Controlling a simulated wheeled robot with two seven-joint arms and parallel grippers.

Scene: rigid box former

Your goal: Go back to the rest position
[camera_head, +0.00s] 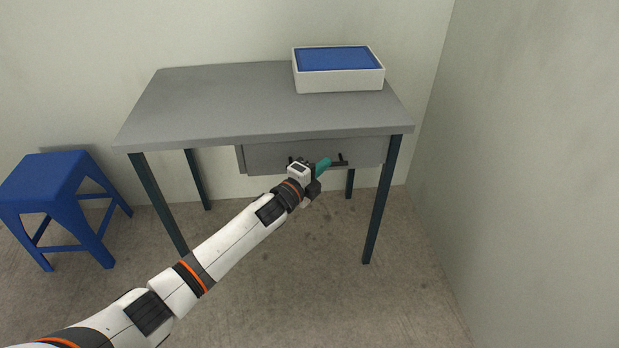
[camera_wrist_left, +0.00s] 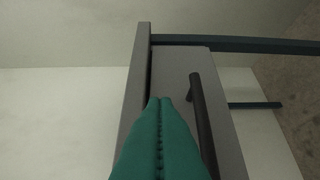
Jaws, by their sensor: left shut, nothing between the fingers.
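My left gripper (camera_head: 323,165) is in front of the grey desk's drawer (camera_head: 270,157), its green fingers pointing toward the drawer front. In the left wrist view the green fingers (camera_wrist_left: 160,104) are pressed together with nothing between them. The dark bar handle (camera_wrist_left: 200,115) is right beside the fingers there, not between them; whether they touch it I cannot tell. In the head view the handle (camera_head: 341,162) is partly hidden behind the gripper. The drawer looks shut or nearly so. My right gripper is not in view.
The grey desk (camera_head: 220,100) has a white box with a blue top (camera_head: 338,60) at its back right. A blue stool (camera_head: 48,182) stands left of the desk. A wall (camera_head: 530,150) is close on the right. The floor (camera_head: 300,290) in front of the desk is clear.

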